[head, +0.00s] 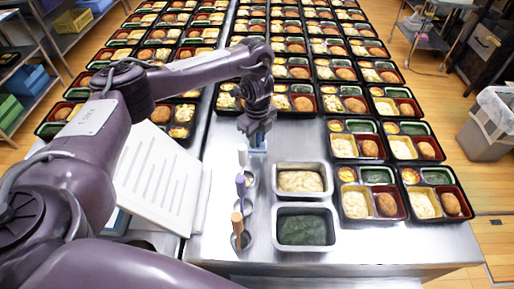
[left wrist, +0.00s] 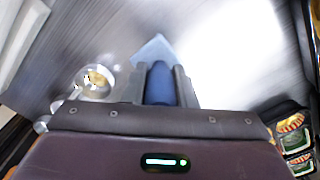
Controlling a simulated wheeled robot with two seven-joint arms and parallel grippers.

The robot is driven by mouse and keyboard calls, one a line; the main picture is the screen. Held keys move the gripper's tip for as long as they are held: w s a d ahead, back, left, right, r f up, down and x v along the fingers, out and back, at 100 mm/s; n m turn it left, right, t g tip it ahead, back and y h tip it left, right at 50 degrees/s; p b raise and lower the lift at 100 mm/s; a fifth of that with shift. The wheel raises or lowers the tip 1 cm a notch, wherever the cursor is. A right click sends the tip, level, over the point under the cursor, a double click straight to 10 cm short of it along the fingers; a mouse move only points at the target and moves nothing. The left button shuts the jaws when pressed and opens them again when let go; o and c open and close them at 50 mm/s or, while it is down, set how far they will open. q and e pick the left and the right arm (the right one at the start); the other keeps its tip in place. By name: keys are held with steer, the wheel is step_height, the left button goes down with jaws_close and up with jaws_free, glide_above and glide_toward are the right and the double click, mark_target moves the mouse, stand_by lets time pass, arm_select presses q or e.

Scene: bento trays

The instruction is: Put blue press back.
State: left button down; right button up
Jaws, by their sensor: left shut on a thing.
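My left gripper (head: 257,128) is shut on the blue press, beyond the row of holders on the steel counter. In the left wrist view the press's dark blue handle (left wrist: 160,86) stands between the fingers, and its pale blue foot (left wrist: 153,50) shows past them. In the head view the foot (head: 258,147) shows just below the fingers; I cannot tell whether it touches the counter. Nearer me, presses with a white handle (head: 242,157), a purple handle (head: 240,184) and an orange handle (head: 237,221) stand in round metal holders. My right gripper is not in view.
A pan of pale mash (head: 300,181) and a pan of dark green food (head: 304,230) sit right of the holders. Filled bento trays (head: 371,204) crowd the right and back. A white slotted board (head: 160,184) lies at left.

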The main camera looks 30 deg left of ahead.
arm_select(q)
step_height(320, 180, down, 4)
steer(key=shift+f+b, duration=0.1)
steer(key=shift+b, duration=0.65)
steer(key=c, duration=1.2)
jaws_free()
